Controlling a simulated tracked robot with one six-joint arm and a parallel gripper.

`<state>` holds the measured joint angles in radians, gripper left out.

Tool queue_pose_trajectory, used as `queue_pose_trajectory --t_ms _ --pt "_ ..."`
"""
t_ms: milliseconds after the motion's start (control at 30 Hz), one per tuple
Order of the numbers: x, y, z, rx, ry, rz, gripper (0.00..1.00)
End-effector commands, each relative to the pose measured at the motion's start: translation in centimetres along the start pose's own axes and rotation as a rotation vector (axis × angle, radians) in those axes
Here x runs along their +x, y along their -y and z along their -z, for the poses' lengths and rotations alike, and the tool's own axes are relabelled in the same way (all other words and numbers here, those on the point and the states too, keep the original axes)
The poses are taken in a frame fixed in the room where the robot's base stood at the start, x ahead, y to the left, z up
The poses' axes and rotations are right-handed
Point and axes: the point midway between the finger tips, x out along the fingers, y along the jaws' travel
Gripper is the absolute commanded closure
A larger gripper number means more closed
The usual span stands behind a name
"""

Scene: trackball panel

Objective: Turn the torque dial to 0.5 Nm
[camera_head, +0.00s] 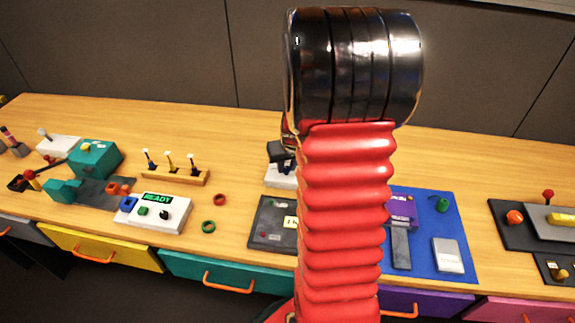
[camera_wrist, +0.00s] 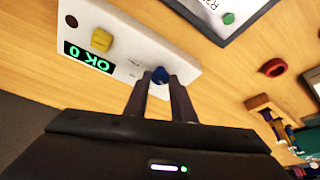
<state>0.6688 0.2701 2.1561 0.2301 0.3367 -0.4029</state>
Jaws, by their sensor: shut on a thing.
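A white box (camera_wrist: 150,48) with knobs on its top fills the upper left of the wrist view. Its green display (camera_wrist: 89,57) appears upside down and reads something like "OK 0". A blue knob (camera_wrist: 160,75) stands at the box's near edge, and the small markings beside it cannot be read. I cannot tell from them whether this is the torque dial. My gripper (camera_wrist: 160,82) is shut on the blue knob, one finger on each side. In the head view the white box (camera_head: 282,179) is partly hidden behind my arm, with my gripper (camera_head: 281,152) at it.
The box also has a yellow knob (camera_wrist: 101,40) and a dark red button (camera_wrist: 71,21). A dark panel (camera_head: 268,228) lies in front of it in the head view. A red ring (camera_head: 220,199) and a white READY box (camera_head: 153,212) are to the left. A blue mat (camera_head: 455,222) is to the right.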

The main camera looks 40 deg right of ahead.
Motion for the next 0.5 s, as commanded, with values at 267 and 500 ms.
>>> queue_pose_trajectory --t_ms 267,500 --pt "-0.02 0.3 -0.03 0.104 0.002 -0.043 0.99" --pt "-0.01 0.45 -0.01 0.196 0.002 -0.081 0.99"
